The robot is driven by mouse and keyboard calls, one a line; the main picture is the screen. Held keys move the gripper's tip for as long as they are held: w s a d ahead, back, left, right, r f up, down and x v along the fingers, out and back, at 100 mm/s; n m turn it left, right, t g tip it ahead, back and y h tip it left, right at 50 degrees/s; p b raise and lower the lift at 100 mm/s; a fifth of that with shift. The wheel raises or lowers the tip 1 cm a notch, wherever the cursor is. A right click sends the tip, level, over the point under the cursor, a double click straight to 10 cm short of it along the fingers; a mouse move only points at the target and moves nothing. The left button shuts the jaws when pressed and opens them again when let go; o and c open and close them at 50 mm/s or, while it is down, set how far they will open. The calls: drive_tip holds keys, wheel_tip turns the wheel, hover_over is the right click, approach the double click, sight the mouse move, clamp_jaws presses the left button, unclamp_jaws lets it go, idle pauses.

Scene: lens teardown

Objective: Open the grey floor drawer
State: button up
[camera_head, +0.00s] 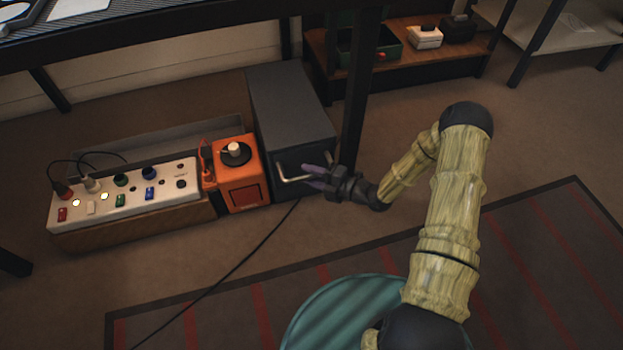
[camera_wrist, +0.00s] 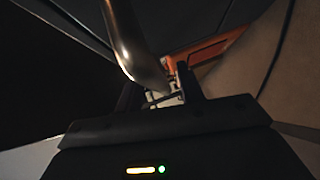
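The grey floor drawer unit (camera_head: 288,95) stands on the floor beside an orange box, with a pale metal bar handle (camera_head: 288,179) on its dark front. The drawer looks shut. My gripper (camera_head: 313,179) is at the right end of the handle, its purple fingers apart, one above the other. In the wrist view the metal handle (camera_wrist: 132,45) runs down close to the fingers (camera_wrist: 160,92) and covers part of the gap between them. The fingers look open, and I cannot tell whether they touch the bar.
An orange box (camera_head: 240,182) with a round knob and a white switch panel (camera_head: 125,195) stand left of the drawer. A dark table leg (camera_head: 362,100) rises just right of it. A black cable (camera_head: 240,262) crosses the floor in front. A striped mat (camera_head: 540,260) lies to the right.

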drive_tip(key=shift+c, duration=0.2)
clamp_jaws()
drive_tip(key=shift+s+d+r, duration=0.1)
